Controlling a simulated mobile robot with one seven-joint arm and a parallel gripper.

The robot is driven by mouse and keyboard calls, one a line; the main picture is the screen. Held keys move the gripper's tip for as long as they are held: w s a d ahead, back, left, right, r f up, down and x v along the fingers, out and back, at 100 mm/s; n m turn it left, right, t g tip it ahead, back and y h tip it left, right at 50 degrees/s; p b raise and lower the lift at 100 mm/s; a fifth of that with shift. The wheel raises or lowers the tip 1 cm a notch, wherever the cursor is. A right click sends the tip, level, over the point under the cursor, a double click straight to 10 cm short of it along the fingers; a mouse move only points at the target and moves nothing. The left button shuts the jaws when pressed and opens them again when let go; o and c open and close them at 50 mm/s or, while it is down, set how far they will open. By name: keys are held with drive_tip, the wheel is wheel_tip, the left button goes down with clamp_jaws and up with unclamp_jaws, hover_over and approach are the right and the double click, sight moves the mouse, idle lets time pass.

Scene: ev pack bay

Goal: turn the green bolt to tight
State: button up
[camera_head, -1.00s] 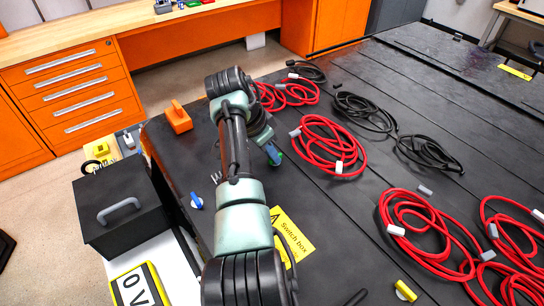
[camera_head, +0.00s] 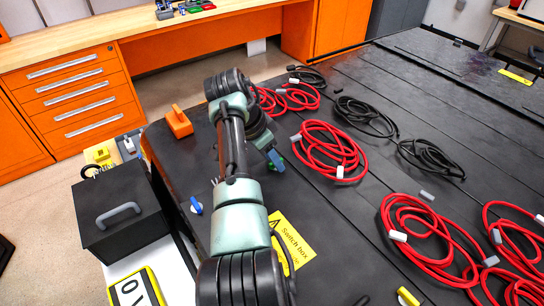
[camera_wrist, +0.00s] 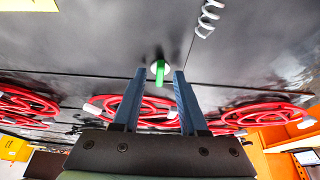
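The green bolt (camera_wrist: 159,72) shows in the wrist view as a white round base with a green bar on the dark surface. My gripper (camera_wrist: 160,76) is open, with one blue-grey finger on either side of the green bar. Gaps show between the bar and both fingers, and nothing is held. In the head view my gripper (camera_head: 277,160) points down at the black pack top, and the bolt is mostly hidden by it. I cannot tell the bolt's exact turn angle.
Red cable coils (camera_head: 330,150) lie right of my gripper, with black coils (camera_head: 365,115) beyond. An orange block (camera_head: 179,122) and a blue-handled part (camera_head: 196,205) are to the left. A yellow switch box label (camera_head: 292,245) lies nearer.

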drive_tip(key=b+v, duration=0.2)
drive_tip(key=v, duration=1.1)
